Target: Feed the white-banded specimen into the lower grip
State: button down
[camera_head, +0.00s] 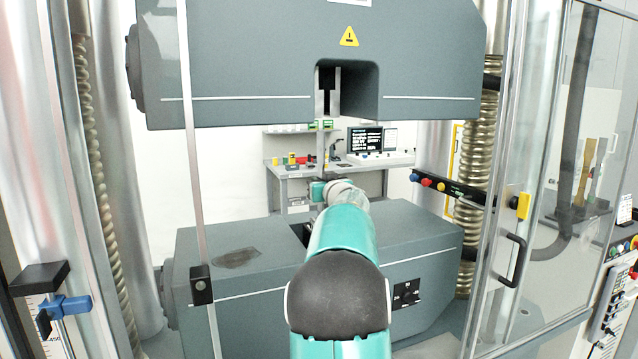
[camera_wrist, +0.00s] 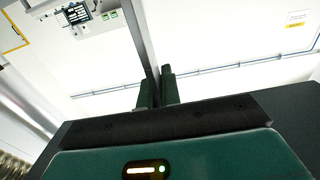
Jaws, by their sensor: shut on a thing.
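The specimen shows as a thin grey upright strip (camera_head: 321,145) in the head view, rising from my gripper (camera_head: 319,192) toward the opening of the upper grip (camera_head: 349,88). I cannot tell whether its top end touches the upper grip, and no white band can be made out. In the wrist view the strip (camera_wrist: 142,40) runs down between the two green fingers of my gripper (camera_wrist: 158,92), which are shut on it. The lower grip is in the grey lower block (camera_head: 240,262); its slot is largely hidden behind my arm, as is the specimen's lower end.
A grey upper crosshead (camera_head: 240,60) hangs above. Threaded columns (camera_head: 478,130) stand on both sides. A clear guard door with a black handle (camera_head: 511,260) is at the right. A bench with a monitor (camera_head: 365,139) stands behind. A blue clamp (camera_head: 68,306) is at the lower left.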

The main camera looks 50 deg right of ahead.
jog(key=shift+f, duration=0.15)
dwell(0.8)
jog(key=c, duration=1.6)
grip_release()
jog(key=shift+o, duration=0.4)
jog(key=shift+f, duration=0.2)
jog(key=v, duration=1.4)
jog(key=shift+r, duration=0.1)
